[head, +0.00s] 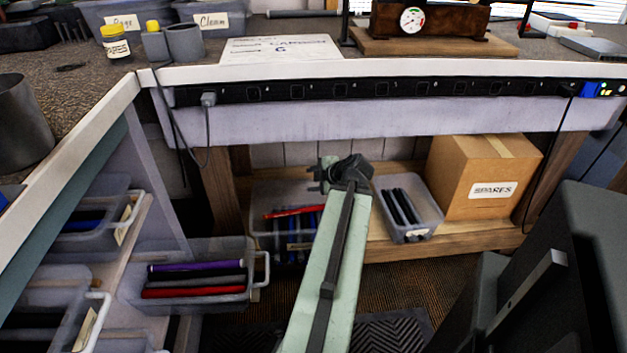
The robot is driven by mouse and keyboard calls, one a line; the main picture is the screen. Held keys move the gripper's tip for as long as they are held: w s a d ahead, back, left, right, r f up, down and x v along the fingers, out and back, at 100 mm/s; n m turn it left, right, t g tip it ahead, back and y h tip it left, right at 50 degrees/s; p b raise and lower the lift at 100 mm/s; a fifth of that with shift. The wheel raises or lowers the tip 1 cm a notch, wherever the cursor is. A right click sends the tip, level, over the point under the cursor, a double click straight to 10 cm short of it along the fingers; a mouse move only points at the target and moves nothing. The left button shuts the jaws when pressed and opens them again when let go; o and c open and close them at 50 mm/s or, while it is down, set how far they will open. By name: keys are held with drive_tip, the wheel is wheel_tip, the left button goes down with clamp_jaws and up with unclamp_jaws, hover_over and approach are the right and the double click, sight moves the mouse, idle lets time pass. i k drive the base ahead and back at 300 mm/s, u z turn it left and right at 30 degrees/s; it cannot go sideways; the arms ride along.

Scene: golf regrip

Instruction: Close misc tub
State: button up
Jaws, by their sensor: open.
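No readable "misc" label shows on any tub. A grey tub (135,291) with purple, grey and red grips sticks out to the right from the left-hand rack, and its pale handle (263,268) faces right. It looks like the pulled-out one, but I cannot tell its name. My gripper (317,180) is open and appears empty, up and to the right of that handle and apart from it. My arm rises from the bottom middle and hides part of another tub (262,197) with red and blue grips.
More tubs (97,211) with pale handles sit in the left rack. A tub of black grips (432,209) and a "SPARES" box (455,180) stand on the low shelf. The bench (340,72) overhangs my gripper. A large dark object (580,260) fills the lower right.

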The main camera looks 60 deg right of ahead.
sight(163, 289)
drive_tip(key=k, duration=1.5)
